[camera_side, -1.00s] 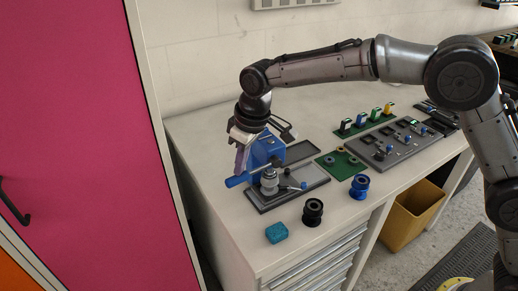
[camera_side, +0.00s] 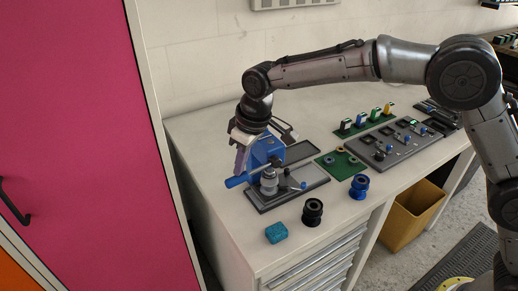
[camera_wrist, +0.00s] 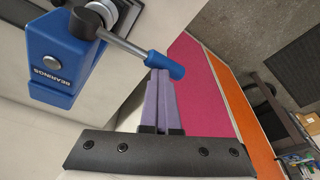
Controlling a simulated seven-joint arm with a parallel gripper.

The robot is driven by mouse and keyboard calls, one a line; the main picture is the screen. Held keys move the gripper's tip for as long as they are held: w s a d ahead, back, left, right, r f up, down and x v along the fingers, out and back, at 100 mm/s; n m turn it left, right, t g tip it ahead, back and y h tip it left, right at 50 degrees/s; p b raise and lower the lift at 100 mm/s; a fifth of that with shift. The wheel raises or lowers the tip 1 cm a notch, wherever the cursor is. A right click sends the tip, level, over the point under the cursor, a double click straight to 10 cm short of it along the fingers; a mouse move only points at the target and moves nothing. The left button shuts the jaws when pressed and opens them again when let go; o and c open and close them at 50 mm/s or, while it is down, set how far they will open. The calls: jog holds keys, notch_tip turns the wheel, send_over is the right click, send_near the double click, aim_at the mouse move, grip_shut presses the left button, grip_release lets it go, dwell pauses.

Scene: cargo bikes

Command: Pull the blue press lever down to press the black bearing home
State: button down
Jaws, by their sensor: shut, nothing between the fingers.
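The blue press (camera_side: 262,150) stands on a dark base plate on the bench, and its blue body fills the upper left of the wrist view (camera_wrist: 55,60). Its lever is a grey rod ending in a blue grip (camera_side: 236,181), which points left and slightly down in the side view; the grip also shows in the wrist view (camera_wrist: 165,65). My gripper (camera_side: 240,172) is shut and empty, fingers pointing down beside the press. Its fingertips (camera_wrist: 158,72) are right at the blue grip; I cannot tell whether they touch. I cannot make out a black bearing in the press.
A black spool-shaped part (camera_side: 313,212), a blue one (camera_side: 359,187) and a teal block (camera_side: 276,232) stand near the bench's front edge. A green board (camera_side: 342,163) and a dark control panel (camera_side: 400,145) lie to the right. A pink cabinet (camera_side: 90,140) rises at the left.

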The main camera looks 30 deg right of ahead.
aim_at(246, 174)
jog(key=shift+g, duration=0.3)
jog(key=f, duration=0.2)
jog(key=d+f, duration=0.1)
jog(key=f, duration=0.1)
jog(key=shift+s, duration=0.15)
jog(key=shift+w+a+v, duration=0.1)
jog(key=shift+w+v, duration=0.05)
jog(key=shift+v, duration=0.85)
jog(key=shift+w+a+v, duration=0.15)
jog(key=shift+w+v, duration=0.05)
jog(key=shift+v, duration=0.8)
jog(key=w+a+v, duration=0.1)
jog(key=v, duration=0.8)
jog(key=shift+w+a+r, duration=0.35)
jog(key=shift+w+r, duration=0.05)
